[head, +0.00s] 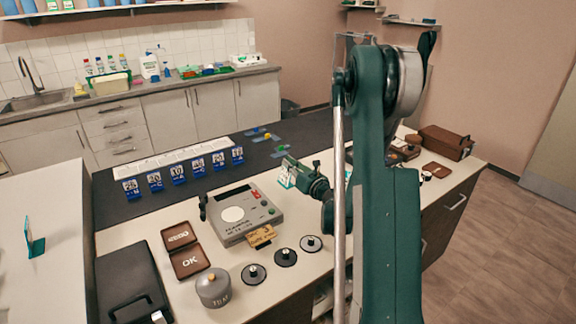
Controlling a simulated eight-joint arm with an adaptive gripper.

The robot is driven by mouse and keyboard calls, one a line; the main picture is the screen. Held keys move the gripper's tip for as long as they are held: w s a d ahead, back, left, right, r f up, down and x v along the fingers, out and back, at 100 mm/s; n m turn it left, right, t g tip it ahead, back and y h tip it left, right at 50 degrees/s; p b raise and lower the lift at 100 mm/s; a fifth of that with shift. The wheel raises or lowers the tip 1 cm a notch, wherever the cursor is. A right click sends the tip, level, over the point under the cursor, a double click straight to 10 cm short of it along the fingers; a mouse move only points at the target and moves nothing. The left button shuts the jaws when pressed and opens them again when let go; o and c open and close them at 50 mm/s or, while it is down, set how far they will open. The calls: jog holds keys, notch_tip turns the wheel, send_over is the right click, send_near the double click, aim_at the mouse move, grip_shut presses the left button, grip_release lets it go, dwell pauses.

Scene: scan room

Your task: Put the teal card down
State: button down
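The teal card (285,176), teal with pale patches, is at the tip of my gripper (292,172). My gripper appears shut on it and holds it over the table, behind and to the right of the grey scale-like device (244,213). The fingers partly cover the card, and its gap to the table is hard to judge. A second teal upright piece (33,238) stands on the white counter at the far left, apart from my gripper.
Several blue numbered stands (176,174) line the dark mat (215,180). Brown trays (189,262), a grey lidded pot (213,288), black discs (285,257) and a yellow tag (262,237) lie in front. A brown box (446,143) sits at right. A black case (128,285) is front left.

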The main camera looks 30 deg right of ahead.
jog(key=shift+f, duration=0.15)
jog(key=c, duration=2.7)
grip_release()
jog(key=shift+r, duration=0.2)
jog(key=s+p, duration=0.1)
jog(key=s, duration=1.1)
